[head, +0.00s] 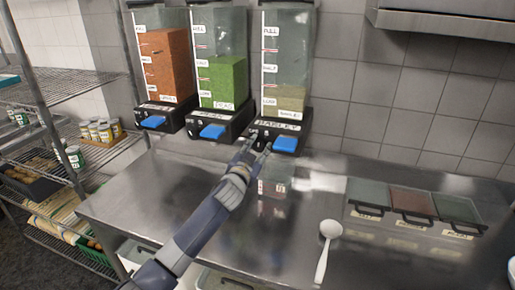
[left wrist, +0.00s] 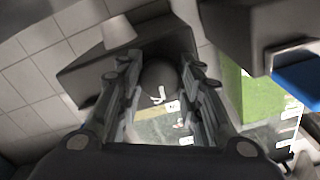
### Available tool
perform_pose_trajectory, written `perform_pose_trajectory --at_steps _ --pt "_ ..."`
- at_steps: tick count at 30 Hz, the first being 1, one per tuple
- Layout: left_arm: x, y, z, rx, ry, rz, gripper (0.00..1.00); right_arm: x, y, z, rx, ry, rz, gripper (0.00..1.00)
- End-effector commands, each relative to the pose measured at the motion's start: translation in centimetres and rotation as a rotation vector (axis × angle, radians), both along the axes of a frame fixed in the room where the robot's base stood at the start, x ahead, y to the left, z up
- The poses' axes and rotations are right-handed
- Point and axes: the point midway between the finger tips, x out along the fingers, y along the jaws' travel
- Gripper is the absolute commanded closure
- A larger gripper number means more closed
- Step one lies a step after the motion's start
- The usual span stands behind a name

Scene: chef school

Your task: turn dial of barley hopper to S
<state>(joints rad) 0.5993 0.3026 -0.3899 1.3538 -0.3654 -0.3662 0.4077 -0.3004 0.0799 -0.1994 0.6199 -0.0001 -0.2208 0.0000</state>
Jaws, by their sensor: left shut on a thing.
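The barley hopper (head: 289,60) is the rightmost of three wall hoppers, a clear tank with a little pale grain and a black base labelled BARLEY. A blue lever (head: 285,144) sticks out of its base. My left gripper (head: 260,144) is at the left part of this base, beside the lever. In the left wrist view its two fingers are shut around the round black dial (left wrist: 159,76), which has a white mark on its face. The dial's size letters are too small or hidden to read. My right gripper is not in view.
The green-filled hopper (head: 229,80) with its blue lever (head: 212,131) is close on the left, the orange-filled hopper (head: 168,62) beyond it. A white ladle (head: 328,240) and lidded bins (head: 411,201) are on the steel counter (head: 130,200). A wire shelf (head: 75,85) stands left.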

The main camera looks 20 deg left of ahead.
Motion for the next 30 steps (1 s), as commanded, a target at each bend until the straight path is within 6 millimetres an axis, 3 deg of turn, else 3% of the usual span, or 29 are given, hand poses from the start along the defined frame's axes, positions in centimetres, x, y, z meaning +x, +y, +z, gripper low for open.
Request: perform_pose_trajectory --at_steps 13,30 --pt "0.01 0.04 0.04 0.307 -0.011 0.000 0.91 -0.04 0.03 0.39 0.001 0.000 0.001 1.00" --pt "0.01 0.02 0.00 0.390 -0.012 0.001 0.91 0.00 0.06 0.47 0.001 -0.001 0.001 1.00"
